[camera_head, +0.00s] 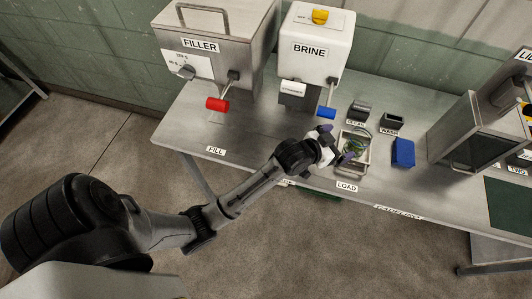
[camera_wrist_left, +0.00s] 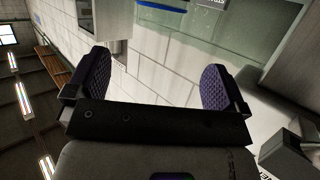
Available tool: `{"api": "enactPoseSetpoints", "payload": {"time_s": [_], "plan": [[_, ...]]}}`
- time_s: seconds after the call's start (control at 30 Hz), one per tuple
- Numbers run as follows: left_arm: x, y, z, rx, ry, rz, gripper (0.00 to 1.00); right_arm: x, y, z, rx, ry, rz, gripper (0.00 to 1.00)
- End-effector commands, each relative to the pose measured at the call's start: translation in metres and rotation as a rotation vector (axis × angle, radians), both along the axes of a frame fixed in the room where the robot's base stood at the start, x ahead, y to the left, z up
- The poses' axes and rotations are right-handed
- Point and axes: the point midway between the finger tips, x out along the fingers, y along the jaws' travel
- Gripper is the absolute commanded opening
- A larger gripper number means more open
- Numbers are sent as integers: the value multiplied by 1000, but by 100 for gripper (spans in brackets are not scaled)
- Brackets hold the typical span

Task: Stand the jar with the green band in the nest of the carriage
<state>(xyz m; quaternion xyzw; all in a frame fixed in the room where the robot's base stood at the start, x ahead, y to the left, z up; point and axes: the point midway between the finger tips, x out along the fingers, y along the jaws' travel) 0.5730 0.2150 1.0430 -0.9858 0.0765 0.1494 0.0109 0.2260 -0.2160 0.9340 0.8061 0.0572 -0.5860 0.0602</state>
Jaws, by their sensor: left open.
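My left gripper (camera_head: 335,144) is at the front left side of a light tray (camera_head: 365,173) behind the LOAD label. It also shows in the left wrist view (camera_wrist_left: 158,88), with its two purple-padded fingers wide apart and nothing between them. Small green and bluish shapes (camera_head: 355,147) show inside the tray. They are too small and partly covered by the gripper to tell whether one is the jar with the green band. I cannot make out the carriage or its nest. My right gripper is in neither view.
The filler (camera_head: 218,85) with a red part stands back left, and the brine machine (camera_head: 313,65) beside it. A grey cabinet (camera_head: 470,135) stands at right. The bench is clear around FILL (camera_head: 215,151).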

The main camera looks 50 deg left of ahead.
Motion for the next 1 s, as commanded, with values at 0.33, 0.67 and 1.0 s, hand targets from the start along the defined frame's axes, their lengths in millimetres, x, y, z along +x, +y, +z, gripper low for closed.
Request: {"api": "enactPoseSetpoints", "payload": {"time_s": [0.33, 0.67, 1.0], "plan": [[-89, -4, -60, 56, 261, -15, 100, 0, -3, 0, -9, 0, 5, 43], [-278, -2, -112, 154, 761, -8, 100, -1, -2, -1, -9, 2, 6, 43], [-348, 3, -110, 186, 944, 6, 100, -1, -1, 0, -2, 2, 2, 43]]}}
